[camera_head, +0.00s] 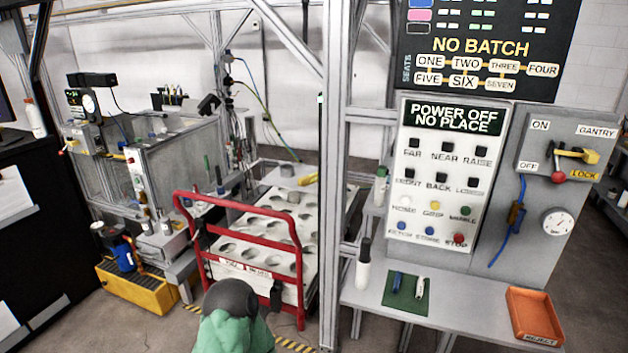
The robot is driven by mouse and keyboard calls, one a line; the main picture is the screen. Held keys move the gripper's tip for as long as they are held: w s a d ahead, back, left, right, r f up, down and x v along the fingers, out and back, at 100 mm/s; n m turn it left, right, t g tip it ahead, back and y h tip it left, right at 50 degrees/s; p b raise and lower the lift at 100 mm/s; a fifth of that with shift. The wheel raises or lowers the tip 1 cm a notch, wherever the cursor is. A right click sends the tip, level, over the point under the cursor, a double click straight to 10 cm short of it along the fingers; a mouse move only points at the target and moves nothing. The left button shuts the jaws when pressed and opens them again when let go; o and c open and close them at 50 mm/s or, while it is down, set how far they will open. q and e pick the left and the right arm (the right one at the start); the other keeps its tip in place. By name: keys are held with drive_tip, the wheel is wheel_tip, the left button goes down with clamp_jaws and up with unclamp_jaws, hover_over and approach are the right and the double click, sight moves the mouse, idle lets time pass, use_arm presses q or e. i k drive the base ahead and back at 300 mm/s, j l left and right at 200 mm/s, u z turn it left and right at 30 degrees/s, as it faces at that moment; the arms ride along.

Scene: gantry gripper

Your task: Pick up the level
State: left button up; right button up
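I cannot make out for certain which thing is the level. A green mat (407,300) on the grey shelf carries a slim blue item (397,281) and a slim white item (420,287), both too small to identify. A small yellow item (308,180) lies at the far end of the white tray with round seats (262,232); it is also too small to identify. Neither of my grippers can be made out. A green and dark grey rounded shape at the bottom centre hides the floor there, and I cannot tell what it is.
A red-framed cart gate (240,203) stands before the tray. A metal post (331,200) divides the scene. The shelf (375,298) also holds a dark-capped white bottle (363,265) and an orange reject bin (535,318). A button panel (445,180) rises behind. A yellow step (140,290) stands left.

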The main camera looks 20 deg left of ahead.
sight(312, 178)
drive_tip(key=i+j, duration=0.1)
drive_tip(key=j, duration=0.3)
drive_tip(key=i+j+u, duration=0.1)
drive_tip(key=j, duration=0.3)
drive_tip(key=i+j, duration=0.1)
drive_tip(key=j, duration=0.3)
drive_tip(key=i+j+u, duration=0.15)
drive_tip(key=j, duration=0.25)
drive_tip(key=i+j, duration=0.1)
drive_tip(key=j, duration=0.25)
